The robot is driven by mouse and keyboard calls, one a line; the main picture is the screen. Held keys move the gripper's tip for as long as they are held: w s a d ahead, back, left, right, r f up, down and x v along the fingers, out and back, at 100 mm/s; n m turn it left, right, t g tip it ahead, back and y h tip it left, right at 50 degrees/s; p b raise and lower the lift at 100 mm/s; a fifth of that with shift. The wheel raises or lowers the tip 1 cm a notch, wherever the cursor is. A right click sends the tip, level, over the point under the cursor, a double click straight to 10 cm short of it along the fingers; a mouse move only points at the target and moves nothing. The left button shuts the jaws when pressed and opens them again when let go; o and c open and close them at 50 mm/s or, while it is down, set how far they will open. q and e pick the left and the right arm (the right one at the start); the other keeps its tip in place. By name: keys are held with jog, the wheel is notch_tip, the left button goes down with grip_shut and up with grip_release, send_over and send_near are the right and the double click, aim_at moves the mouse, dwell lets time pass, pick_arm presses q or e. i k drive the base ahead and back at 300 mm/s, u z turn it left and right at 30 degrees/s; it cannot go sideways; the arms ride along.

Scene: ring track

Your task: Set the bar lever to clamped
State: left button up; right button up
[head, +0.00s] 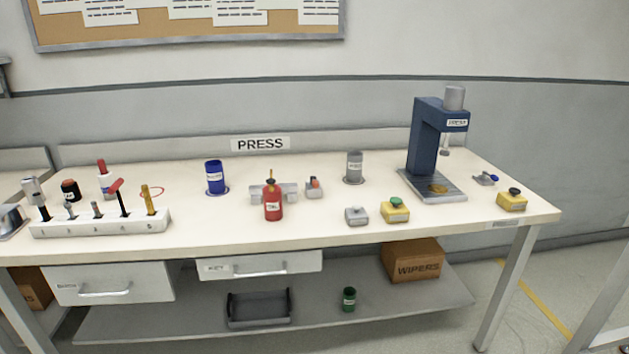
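No part is clearly readable as the bar lever, and I see no "clamped" mark. Two small lever-like fittings are on the bench in the head view. One is a grey block with a red knob (314,187), beside the right end of a grey bar-like fixture (289,190). Neither of my grippers is in view.
The workbench (220,235) also holds a white tool rack (100,222) at left, a blue cup (215,177), a grey cup (354,167) and yellow button boxes (395,210) (512,200). Drawers (262,265) and a shelf with a box (412,260) are below. The bench's front strip is mostly clear.

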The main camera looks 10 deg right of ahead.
aim_at(314, 183)
jog(key=k, duration=0.7)
jog(key=z, duration=0.4)
jog(key=i, duration=0.45)
jog(key=z, duration=0.75)
jog(key=i, duration=1.4)
jog(key=u, duration=0.7)
